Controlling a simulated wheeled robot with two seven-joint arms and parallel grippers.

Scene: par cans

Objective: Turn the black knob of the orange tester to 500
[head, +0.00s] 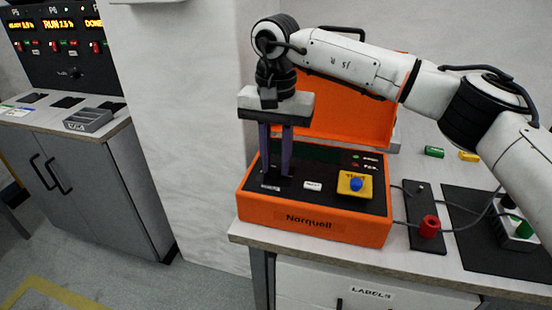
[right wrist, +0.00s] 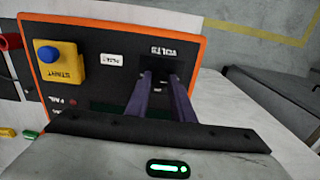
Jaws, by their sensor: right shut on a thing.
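The orange tester (head: 310,222) stands on the table with its orange lid raised at the back. On its dark panel are a yellow block with a blue start button (head: 356,184) and a small white label. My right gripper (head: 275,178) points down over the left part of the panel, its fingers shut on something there. In the right wrist view the fingers (right wrist: 165,80) reach to the panel by the VOLTS label (right wrist: 162,51). The black knob is hidden by the fingers and dark panel, so its setting cannot be read. My left gripper is not in view.
A red cylinder (head: 429,226) stands on a dark plate right of the tester, with cables running to it. Green (head: 434,152) and yellow (head: 468,156) pieces lie behind. A grey cabinet (head: 75,180) stands at the left, past a white wall.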

